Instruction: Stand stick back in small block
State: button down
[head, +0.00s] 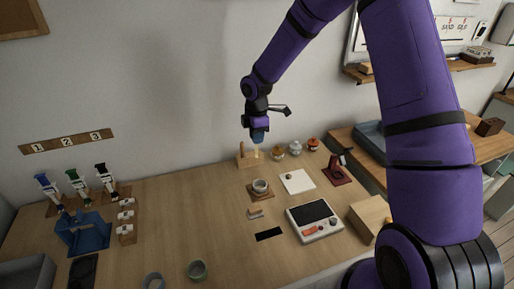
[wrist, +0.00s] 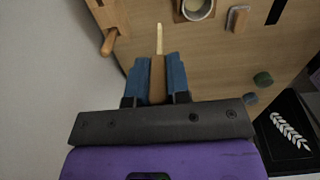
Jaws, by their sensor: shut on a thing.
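My gripper (head: 258,141) is shut on a stick, with its blue fingers on either side in the wrist view (wrist: 157,78). The stick (wrist: 158,68) has a brown handle between the fingers and a thin pale tip pointing away from my gripper. The small wooden block (head: 249,159) stands on the table near the wall, just below my gripper in the head view. In the wrist view the block (wrist: 112,14) is at the upper left, and the held stick's tip shows apart from it. Another brown rounded handle (wrist: 109,42) stands up at the block. Any hole is not clear.
A cup (head: 260,185) on a wooden coaster stands in front of the block. Several small jars (head: 295,148) stand to the right along the wall. A white square (head: 297,181) and a scale-like device (head: 315,220) lie farther right. The table left of the block is clear.

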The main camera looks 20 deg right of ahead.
send_over(249, 159)
jog(key=w+d, duration=0.2)
jog(key=d, duration=0.2)
jog(key=shift+w+a+f, duration=0.1)
jog(key=shift+f, duration=1)
jog(key=shift+a+f, duration=0.1)
jog(key=shift+f, duration=0.95)
jog(key=shift+f, duration=2.95)
dwell(1.6)
jog(key=c, duration=1)
grip_release()
